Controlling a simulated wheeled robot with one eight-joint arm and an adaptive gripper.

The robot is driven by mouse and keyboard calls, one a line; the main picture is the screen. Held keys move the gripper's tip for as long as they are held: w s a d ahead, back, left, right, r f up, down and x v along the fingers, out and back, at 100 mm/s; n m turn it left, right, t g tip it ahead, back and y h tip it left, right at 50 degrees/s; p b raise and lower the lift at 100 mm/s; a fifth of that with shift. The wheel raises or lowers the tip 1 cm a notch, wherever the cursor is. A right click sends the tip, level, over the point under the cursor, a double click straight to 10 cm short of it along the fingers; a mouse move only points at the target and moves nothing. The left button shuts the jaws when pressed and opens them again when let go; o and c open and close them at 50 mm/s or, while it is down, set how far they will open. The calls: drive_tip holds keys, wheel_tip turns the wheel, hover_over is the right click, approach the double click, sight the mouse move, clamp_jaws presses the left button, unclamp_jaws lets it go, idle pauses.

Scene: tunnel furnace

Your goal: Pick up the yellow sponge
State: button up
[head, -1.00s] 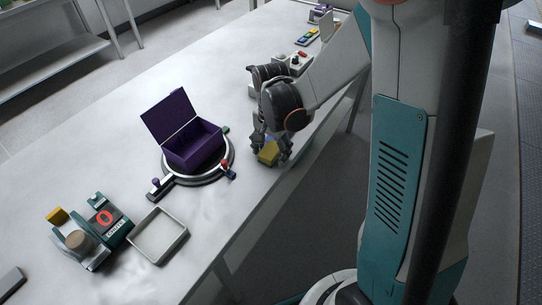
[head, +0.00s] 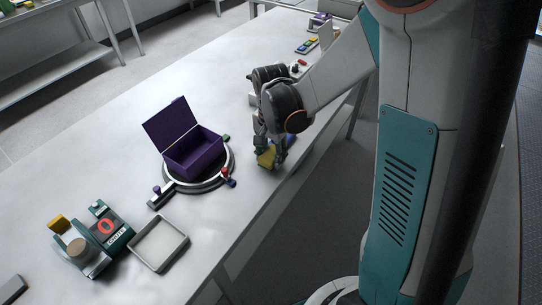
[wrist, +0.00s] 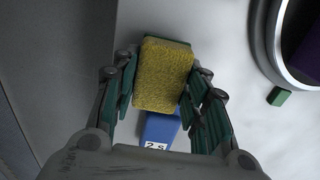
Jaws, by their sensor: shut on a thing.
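The yellow sponge (wrist: 164,72) has a thin green layer along one edge. In the wrist view it sits between the two fingers of my gripper (wrist: 160,86), which is shut on it. In the head view the sponge (head: 266,158) shows tilted under my gripper (head: 272,150), near the front edge of the white table (head: 215,235). I cannot tell whether it still touches the table. The far finger contact is partly hidden.
A blue block with a white label (wrist: 158,130) lies just below the sponge in the wrist view. An open purple box (head: 193,150) stands on a round ringed base (head: 230,165) to the left. An empty shallow tray (head: 160,243) and a green device (head: 92,240) lie further left.

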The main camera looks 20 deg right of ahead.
sight(271, 153)
wheel_tip(271, 153, up, 18)
drive_tip(key=p, duration=0.5)
drive_tip(key=shift+p, duration=0.4)
drive_tip(key=shift+o, duration=0.4)
